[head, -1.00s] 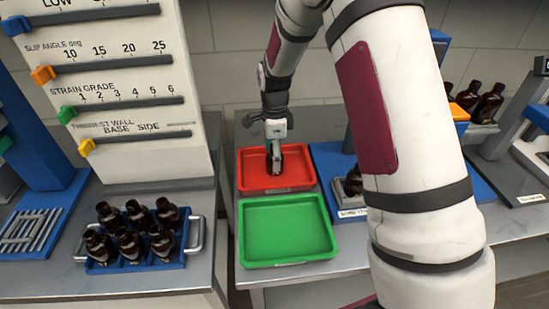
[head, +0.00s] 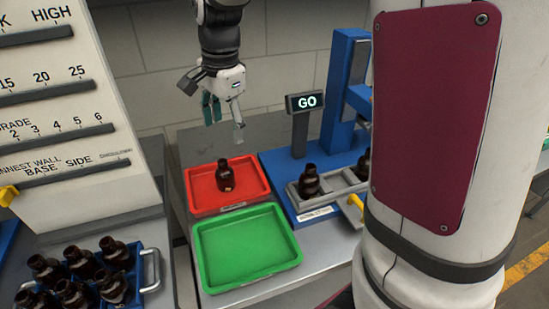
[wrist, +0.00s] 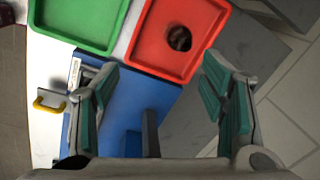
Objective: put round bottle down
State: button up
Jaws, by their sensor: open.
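The round bottle (head: 225,175), dark amber, stands upright in the red tray (head: 196,202). In the wrist view the bottle (wrist: 179,38) shows from above inside the red tray (wrist: 150,62). My gripper (head: 222,118) is open and empty, above and behind the red tray, clear of the bottle. In the wrist view its two green-padded fingers (wrist: 165,95) stand wide apart with nothing between them.
An empty green tray (head: 248,245) lies in front of the red one. At right, a blue station (head: 275,165) has a "GO" display (head: 305,101) and a grey holder with amber bottles (head: 309,183). A blue rack (head: 135,262) of several bottles is at lower left.

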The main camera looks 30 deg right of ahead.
jog(key=s+r+n+t, duration=0.2)
jog(key=s+n, duration=0.5)
jog(key=s, duration=0.4)
jog(key=s+r+n+t, duration=0.1)
jog(key=s+r+n, duration=0.2)
jog(key=s+n, duration=0.5)
jog(key=s, duration=0.3)
jog(key=shift+s+r+t, duration=0.4)
